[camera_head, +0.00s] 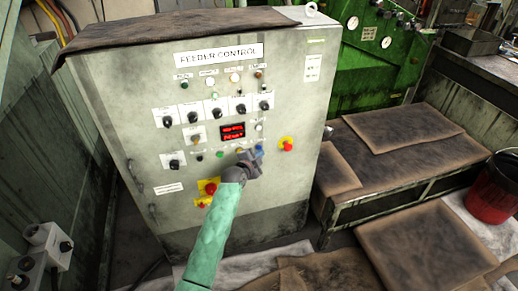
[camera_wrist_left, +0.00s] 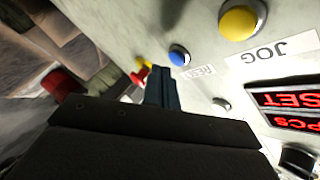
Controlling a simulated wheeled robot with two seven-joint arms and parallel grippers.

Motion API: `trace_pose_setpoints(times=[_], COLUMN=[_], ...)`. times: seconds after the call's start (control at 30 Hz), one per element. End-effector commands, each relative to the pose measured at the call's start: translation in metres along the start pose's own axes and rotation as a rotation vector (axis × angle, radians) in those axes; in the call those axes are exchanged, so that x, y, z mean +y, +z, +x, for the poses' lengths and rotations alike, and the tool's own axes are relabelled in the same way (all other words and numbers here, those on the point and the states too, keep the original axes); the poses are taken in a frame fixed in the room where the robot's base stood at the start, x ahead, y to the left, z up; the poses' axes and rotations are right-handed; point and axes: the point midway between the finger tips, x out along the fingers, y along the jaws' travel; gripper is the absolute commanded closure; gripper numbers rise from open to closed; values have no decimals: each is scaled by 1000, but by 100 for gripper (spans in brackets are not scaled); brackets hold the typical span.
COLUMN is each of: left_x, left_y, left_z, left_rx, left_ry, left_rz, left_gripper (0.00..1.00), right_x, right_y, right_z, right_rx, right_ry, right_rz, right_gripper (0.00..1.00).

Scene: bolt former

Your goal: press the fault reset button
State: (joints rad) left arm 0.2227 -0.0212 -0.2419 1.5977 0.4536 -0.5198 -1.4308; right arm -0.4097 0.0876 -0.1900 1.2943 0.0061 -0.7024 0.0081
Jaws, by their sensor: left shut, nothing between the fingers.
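The grey feeder control cabinet (camera_head: 140,100) faces me. A blue button (camera_head: 259,147) sits in its lower button row, right of the middle. In the left wrist view the blue button (camera_wrist_left: 179,55) has a partly readable upside-down label (camera_wrist_left: 198,72) that looks like "RESET". My left gripper (camera_head: 256,155) is shut and empty, just in front of the panel by the blue button. In the left wrist view its closed fingertips (camera_wrist_left: 158,74) appear just beside and below the button; I cannot tell whether they touch. My right gripper is not in view.
A yellow JOG button (camera_wrist_left: 238,20) is close to the blue one. A red emergency stop (camera_head: 287,144) is to the right, another red knob (camera_head: 210,188) lower left. The red display (camera_head: 232,131) is above. A bench (camera_head: 375,195) stands right of the cabinet.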

Motion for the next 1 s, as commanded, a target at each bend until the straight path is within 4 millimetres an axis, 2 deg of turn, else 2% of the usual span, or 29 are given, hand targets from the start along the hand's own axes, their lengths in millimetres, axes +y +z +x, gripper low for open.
trace_pose_setpoints(times=[1.0], left_x=[-4], left_y=[4], left_z=[6], left_rx=[0], left_ry=[0], left_rz=[0], left_gripper=[100], right_x=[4], right_y=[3], right_z=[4], right_rx=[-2], right_ry=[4], right_rz=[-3], right_gripper=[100])
